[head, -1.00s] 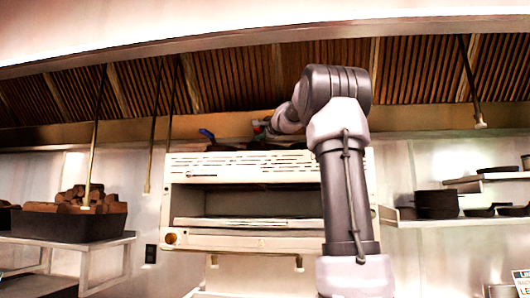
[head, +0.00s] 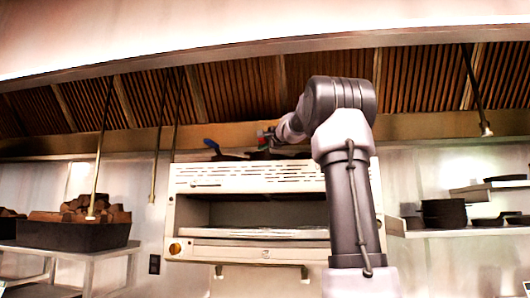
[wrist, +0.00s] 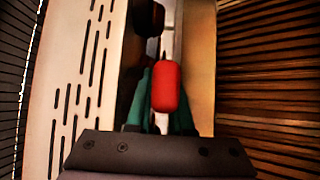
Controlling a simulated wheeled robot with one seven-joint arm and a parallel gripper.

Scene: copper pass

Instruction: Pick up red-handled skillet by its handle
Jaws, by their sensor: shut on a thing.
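The red handle of the skillet (wrist: 167,86) lies between the green fingertips of my gripper (wrist: 165,112) in the wrist view, and my gripper is shut on it. In the head view the red handle (head: 264,134) shows small at the tip of my gripper (head: 270,136), above the top of a pale oven unit. A dark pan shape is just below it. Most of the skillet's pan is hidden or too dark to make out, so I cannot tell whether it touches the oven top.
The pale oven unit (head: 250,178) has a slotted top front. A slatted hood (head: 235,88) hangs close above. A dark bin (head: 72,234) stands at left, and dark pots (head: 444,213) stand on a right shelf.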

